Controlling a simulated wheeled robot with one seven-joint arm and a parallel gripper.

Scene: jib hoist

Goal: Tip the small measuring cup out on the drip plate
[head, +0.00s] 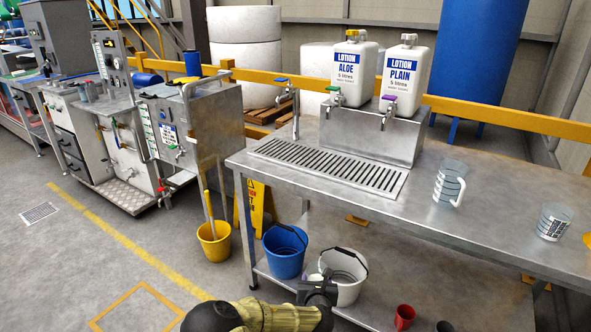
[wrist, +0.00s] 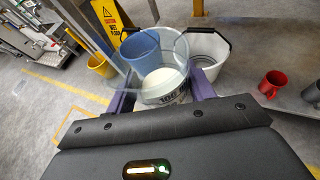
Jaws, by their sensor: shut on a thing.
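The small measuring cup (wrist: 148,62) is clear, with dark markings, and sits between the fingers of my gripper (wrist: 163,96) in the wrist view. A whitish patch that looks like contents shows low in it. My gripper is shut on the cup. In the head view my gripper (head: 318,288) is low at the bottom middle, in front of the white bucket; the cup is hard to make out there. The drip plate (head: 330,166) is a slotted metal grate set in the steel bench top, above and beyond my gripper. Nothing stands on it.
The steel bench (head: 420,205) carries a larger clear jug (head: 449,184) and another clear measure (head: 554,222) at right. Taps and two lotion bottles (head: 355,70) stand behind the plate. A blue bucket (head: 284,254), white bucket (head: 349,292) and red mug (head: 404,317) are below.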

